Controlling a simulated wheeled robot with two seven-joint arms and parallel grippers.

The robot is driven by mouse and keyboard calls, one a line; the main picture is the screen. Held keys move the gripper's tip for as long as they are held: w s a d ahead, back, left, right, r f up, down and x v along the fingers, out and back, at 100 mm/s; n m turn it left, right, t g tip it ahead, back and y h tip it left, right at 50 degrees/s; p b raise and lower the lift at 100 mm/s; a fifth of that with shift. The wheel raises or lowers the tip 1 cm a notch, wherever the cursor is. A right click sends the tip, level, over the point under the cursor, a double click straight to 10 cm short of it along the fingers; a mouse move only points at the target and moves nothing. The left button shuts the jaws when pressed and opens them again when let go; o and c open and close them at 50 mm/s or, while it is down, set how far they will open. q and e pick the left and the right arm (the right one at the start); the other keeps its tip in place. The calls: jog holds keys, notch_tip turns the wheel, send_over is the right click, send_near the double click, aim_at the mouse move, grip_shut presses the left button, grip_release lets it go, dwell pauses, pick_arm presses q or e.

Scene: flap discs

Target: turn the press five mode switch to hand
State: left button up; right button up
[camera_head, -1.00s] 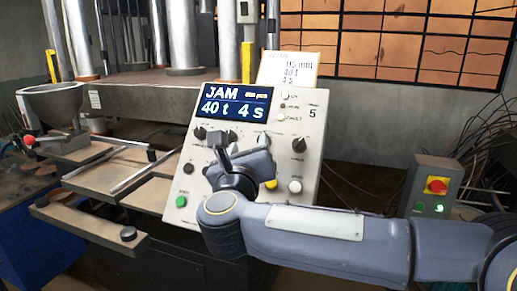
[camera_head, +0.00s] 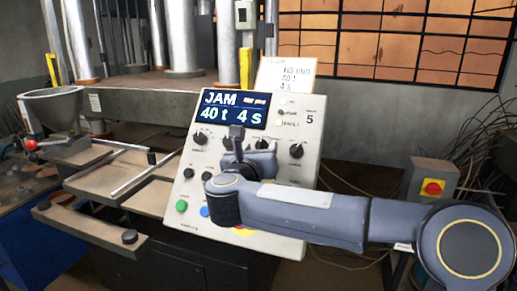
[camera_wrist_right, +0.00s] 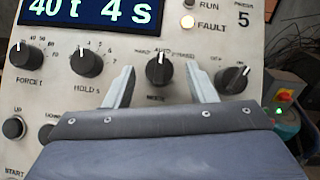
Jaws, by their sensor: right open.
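The press control panel (camera_head: 178,222) carries the number 5, and a row of black knobs runs under its screen. The mode switch (camera_wrist_right: 159,71) is the black knob above the word MODE in the right wrist view; its white mark points roughly up. It also shows in the head view (camera_head: 262,145), just behind my gripper. My right gripper (camera_wrist_right: 161,84) is open, one finger on each side of the mode switch, with gaps to both. In the head view the right gripper (camera_head: 248,138) is in front of the panel's middle. My left gripper is not in view.
The screen (camera_head: 234,109) reads JAM, 40 t, 4 s. The force knob (camera_wrist_right: 85,63), hold knob (camera_wrist_right: 23,55) and another knob (camera_wrist_right: 233,79) flank the switch. A green button (camera_head: 182,206) is lower left. A red emergency stop (camera_head: 432,188) stands at right.

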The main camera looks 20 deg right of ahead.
jog(key=c, duration=1)
